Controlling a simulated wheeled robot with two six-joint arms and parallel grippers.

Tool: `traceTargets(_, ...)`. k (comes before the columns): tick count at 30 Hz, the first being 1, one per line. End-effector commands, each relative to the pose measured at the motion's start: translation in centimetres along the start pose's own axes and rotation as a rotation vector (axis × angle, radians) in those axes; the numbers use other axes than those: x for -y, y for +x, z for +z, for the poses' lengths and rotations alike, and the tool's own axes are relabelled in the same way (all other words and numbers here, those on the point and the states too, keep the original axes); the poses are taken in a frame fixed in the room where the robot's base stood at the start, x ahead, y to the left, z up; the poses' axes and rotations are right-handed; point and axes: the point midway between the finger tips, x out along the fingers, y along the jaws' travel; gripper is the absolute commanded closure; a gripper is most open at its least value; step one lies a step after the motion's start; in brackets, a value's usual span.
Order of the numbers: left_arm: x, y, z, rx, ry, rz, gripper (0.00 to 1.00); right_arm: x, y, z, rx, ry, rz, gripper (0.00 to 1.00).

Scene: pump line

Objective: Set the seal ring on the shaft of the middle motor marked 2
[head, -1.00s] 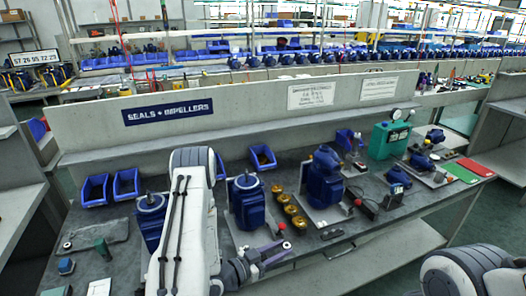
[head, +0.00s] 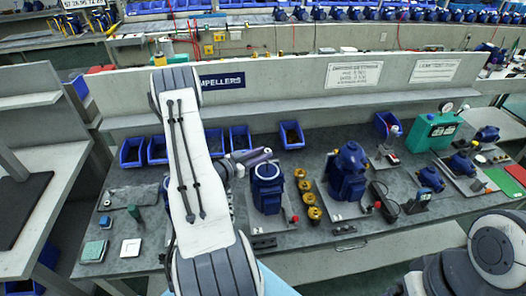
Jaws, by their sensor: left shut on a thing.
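My left gripper (head: 254,158) reaches in from behind my white left arm and is shut on a small pale thing at its fingertips, most likely the seal ring (head: 268,152). The ring is too small to make out clearly. It shows just above and behind the top of a blue upright motor (head: 267,194) with a pale round top face, apparently the middle one; I cannot tell whether they touch. Another blue motor (head: 347,174) stands on a plate to its right. The motor further left is hidden behind my arm. No number marks are readable. My right gripper is out of view.
Several brass parts (head: 309,199) stand between the two visible motors. Blue bins (head: 291,135) line the back of the bench below a grey panel (head: 290,84). A green box with a gauge (head: 432,131) stands at right. Small tools and blocks lie at the left end.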

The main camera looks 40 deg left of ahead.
Motion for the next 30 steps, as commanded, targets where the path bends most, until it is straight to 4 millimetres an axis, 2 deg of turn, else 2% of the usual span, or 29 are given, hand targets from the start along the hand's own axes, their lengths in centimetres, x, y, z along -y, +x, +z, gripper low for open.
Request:
traceTargets(18, -0.1, 1.1, 6.9, -0.001, 0.0, 0.002, 1.0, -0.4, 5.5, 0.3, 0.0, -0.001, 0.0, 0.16)
traceTargets(24, -0.1, 1.3, 8.0, -0.001, 0.0, 0.002, 1.0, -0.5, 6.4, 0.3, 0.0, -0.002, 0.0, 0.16)
traceTargets(30, -0.1, 1.3, 8.0, -0.001, 0.001, 0.002, 1.0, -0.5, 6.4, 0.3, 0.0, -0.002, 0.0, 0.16)
